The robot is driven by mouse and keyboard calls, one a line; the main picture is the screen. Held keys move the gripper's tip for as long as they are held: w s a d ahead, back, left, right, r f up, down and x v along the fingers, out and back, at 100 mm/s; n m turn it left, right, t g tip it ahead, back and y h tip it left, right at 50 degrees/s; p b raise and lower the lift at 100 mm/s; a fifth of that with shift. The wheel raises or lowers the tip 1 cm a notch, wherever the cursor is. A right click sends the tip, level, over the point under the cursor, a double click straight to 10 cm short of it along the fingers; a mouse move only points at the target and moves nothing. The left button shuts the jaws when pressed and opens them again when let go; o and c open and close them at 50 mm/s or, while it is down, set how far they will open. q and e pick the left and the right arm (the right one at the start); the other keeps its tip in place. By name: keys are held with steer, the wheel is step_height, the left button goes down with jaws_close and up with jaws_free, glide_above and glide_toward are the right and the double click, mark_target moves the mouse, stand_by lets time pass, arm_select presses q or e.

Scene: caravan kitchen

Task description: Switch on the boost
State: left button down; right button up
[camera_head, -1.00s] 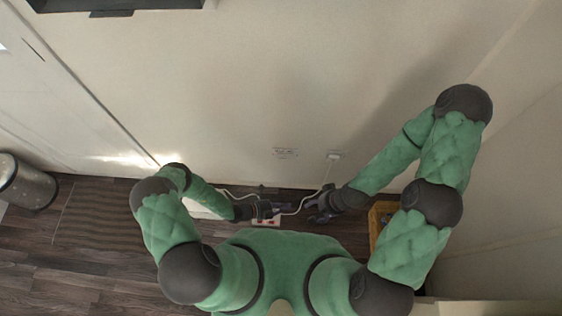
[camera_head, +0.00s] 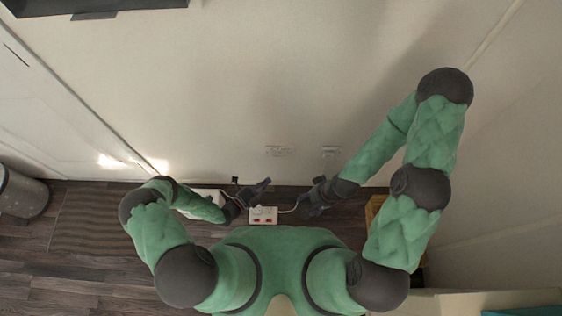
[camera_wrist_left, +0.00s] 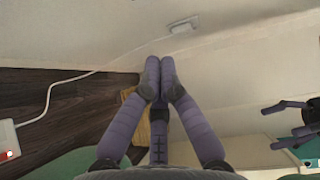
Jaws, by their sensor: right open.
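A small white box (camera_head: 263,215) with red switches sits low by the wall in the head view; no label is readable, so I cannot tell whether it is the boost. Its edge also shows at the left of the wrist view (camera_wrist_left: 8,138), with a red spot. My left gripper (camera_head: 262,186) is just above and left of the box, apart from it. Its dark purple fingers (camera_wrist_left: 160,78) are together at the tips, with nothing visible between them. My right gripper (camera_head: 308,208) is open, to the right of the box, and shows at the wrist view's right edge (camera_wrist_left: 290,122).
A white cable (camera_wrist_left: 48,100) runs from the box towards a plug at a wall outlet (camera_head: 330,150). Another wall plate (camera_head: 279,150) is to its left. A yellow-brown crate (camera_head: 373,212) stands right of my right gripper. A bin (camera_head: 22,192) stands far left.

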arm_select(q)
steer(key=shift+w+a+b+x, duration=0.35)
steer(key=shift+b+x, duration=0.15)
steer(key=shift+x, duration=1.55)
steer(key=shift+w+a+b+x, duration=0.3)
steer(key=shift+b+x, duration=0.25)
steer(key=shift+x, duration=1.45)
steer(key=shift+w+a+b+x, duration=0.35)
steer(key=shift+b+x, duration=0.15)
steer(key=shift+x, duration=1.55)
steer(key=shift+f, duration=0.15)
steer(key=shift+w+f+b, duration=0.2)
steer(key=shift+w+b, duration=0.1)
steer(key=shift+b, duration=0.45)
steer(key=shift+s+f, duration=0.1)
steer(key=shift+s, duration=0.2)
steer(key=s+a+f+p, duration=0.1)
steer(key=s+a, duration=0.6)
steer(key=s, duration=0.3)
